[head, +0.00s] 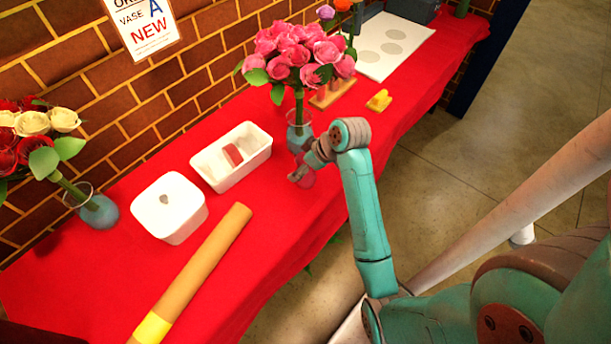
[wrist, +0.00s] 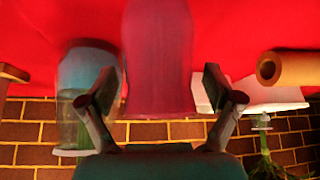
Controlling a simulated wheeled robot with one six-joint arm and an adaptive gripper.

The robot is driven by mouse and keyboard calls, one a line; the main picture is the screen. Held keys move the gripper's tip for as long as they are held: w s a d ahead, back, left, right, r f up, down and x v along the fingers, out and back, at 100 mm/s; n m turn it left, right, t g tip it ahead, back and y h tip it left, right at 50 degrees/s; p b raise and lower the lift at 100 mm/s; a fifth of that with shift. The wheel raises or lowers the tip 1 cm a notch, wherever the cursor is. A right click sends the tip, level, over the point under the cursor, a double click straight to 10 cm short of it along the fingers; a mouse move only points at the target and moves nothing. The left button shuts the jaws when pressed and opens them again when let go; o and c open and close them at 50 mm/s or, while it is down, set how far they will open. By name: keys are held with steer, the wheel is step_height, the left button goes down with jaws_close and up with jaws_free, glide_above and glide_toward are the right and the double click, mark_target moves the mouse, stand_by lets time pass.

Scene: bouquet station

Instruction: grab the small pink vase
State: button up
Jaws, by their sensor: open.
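The small pink vase (wrist: 158,50) is upright on the red table and fills the middle of the wrist view, where the picture is inverted. My gripper (wrist: 160,78) is open, with one finger on each side of the vase. I cannot tell whether either finger touches it. In the head view, part of the pink vase (head: 304,179) shows at the end of my arm, and my gripper (head: 298,170) hides much of it.
A blue glass vase with pink roses (head: 299,130) stands close behind; its glass (wrist: 88,75) is beside my finger. The brick wall bounds the table's back.

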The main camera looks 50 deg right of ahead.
steer(key=shift+f, duration=0.1)
steer(key=c, duration=1.5)
jaws_close()
